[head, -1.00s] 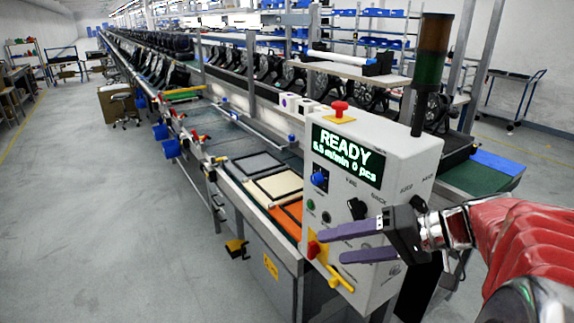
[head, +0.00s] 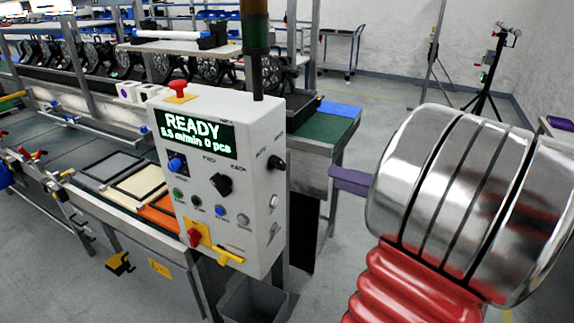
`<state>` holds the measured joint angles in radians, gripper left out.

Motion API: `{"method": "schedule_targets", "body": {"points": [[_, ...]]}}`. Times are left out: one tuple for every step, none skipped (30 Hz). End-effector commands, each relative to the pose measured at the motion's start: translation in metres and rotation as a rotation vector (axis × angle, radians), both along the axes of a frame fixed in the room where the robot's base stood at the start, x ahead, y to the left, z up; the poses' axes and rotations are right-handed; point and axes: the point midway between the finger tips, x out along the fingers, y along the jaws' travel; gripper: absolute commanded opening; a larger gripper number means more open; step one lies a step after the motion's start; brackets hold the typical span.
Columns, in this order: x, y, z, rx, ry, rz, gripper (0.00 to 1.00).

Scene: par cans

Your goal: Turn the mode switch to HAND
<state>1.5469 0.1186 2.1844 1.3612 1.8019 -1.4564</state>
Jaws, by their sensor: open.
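A grey-white control box (head: 225,235) stands left of centre, its green display reading READY. On its right side face is a black knob (head: 277,163) with small labels, which looks like the mode switch; its labels are too small to read surely. Another black rotary knob (head: 221,184) sits on the front face below the display. My gripper (head: 350,180) is right of the box, apart from it. One purple finger shows, pointing left toward the side face; the rest is hidden behind my silver and red wrist. It is open, with nothing seen in it.
The box front also has a blue knob (head: 177,163), several small buttons, and a yellow lever (head: 230,256). A red mushroom button (head: 177,88) tops the box. A dark signal column (head: 256,50) rises behind. A grey bin (head: 252,305) stands below. The conveyor line runs left.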

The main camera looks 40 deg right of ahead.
Motion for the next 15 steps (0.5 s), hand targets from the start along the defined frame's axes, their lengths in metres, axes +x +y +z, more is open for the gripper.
{"method": "schedule_targets", "body": {"points": [[0.000, 0.000, 0.000, 0.000, -0.001, 0.001, 0.62], [0.000, 0.000, 0.000, 0.000, 0.000, 0.001, 0.62], [0.001, 0.001, 0.000, 0.000, 0.000, 0.002, 0.62], [0.001, 0.001, 0.000, 0.000, 0.000, 0.002, 0.62], [0.001, 0.001, 0.000, 0.000, 0.001, 0.003, 0.62], [0.001, 0.001, 0.000, 0.001, 0.001, 0.003, 0.62], [0.001, 0.001, 0.000, 0.000, 0.002, 0.004, 0.62], [0.002, 0.001, 0.000, 0.000, 0.002, 0.004, 0.62], [0.002, 0.002, 0.000, 0.001, 0.001, 0.004, 0.62], [0.003, 0.002, 0.000, 0.000, 0.002, 0.005, 0.62], [0.004, 0.002, 0.000, 0.000, 0.002, 0.005, 0.62], [0.006, 0.003, 0.000, 0.000, 0.003, 0.006, 0.62], [0.008, 0.004, 0.000, 0.000, 0.003, 0.006, 0.62], [0.010, 0.005, 0.000, 0.000, 0.003, 0.007, 0.62], [0.013, 0.006, 0.000, 0.000, 0.003, 0.007, 0.62]]}}
